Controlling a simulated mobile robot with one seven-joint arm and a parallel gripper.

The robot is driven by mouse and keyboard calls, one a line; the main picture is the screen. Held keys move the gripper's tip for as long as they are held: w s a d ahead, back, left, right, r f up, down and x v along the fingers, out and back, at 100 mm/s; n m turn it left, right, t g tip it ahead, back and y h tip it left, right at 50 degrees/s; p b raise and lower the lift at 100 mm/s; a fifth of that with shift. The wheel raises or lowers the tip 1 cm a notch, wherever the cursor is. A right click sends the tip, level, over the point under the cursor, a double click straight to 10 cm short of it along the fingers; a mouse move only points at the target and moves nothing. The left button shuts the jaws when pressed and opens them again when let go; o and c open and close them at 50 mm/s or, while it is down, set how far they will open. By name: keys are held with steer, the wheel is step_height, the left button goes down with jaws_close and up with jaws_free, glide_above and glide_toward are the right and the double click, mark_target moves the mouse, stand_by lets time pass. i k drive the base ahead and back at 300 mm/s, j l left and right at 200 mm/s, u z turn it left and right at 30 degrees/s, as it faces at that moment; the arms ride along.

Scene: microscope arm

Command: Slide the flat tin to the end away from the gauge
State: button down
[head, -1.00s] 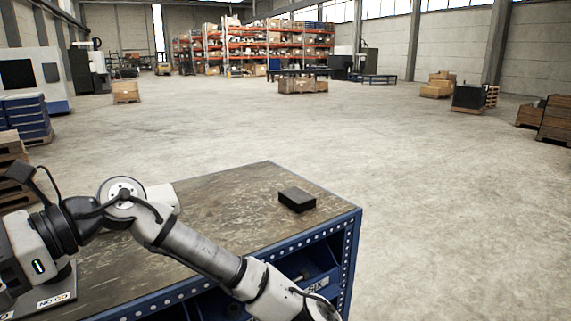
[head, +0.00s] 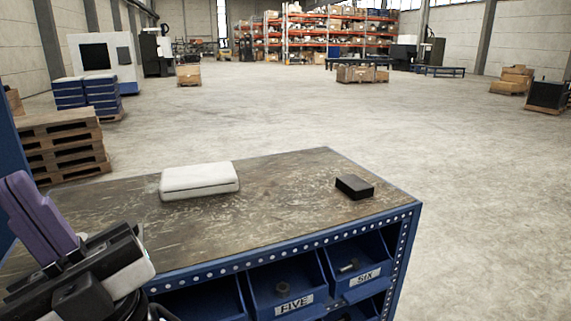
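A pale, flat case with rounded edges (head: 200,181), which looks like the flat tin, lies on the worn bench top (head: 280,210) left of its middle. My gripper (head: 18,188) is at the lower left edge, with purple finger-like parts pointing up and left from a black and grey body. It is well apart from the pale case. Whether the fingers are open or shut is unclear. I cannot make out a gauge; the left part of the bench is hidden or out of view.
The bench's blue front holds bins marked FIVE (head: 294,306) and SIX (head: 368,277). Wooden pallets (head: 62,147) stand beyond the bench at left. The bench top between the case and black block is clear. Open floor lies behind and to the right.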

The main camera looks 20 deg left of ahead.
mark_target(207, 180)
steer(key=i+l+u, duration=0.2)
steer(key=i+l, duration=0.6)
steer(key=l+u, duration=0.1)
steer(key=u, duration=1.25)
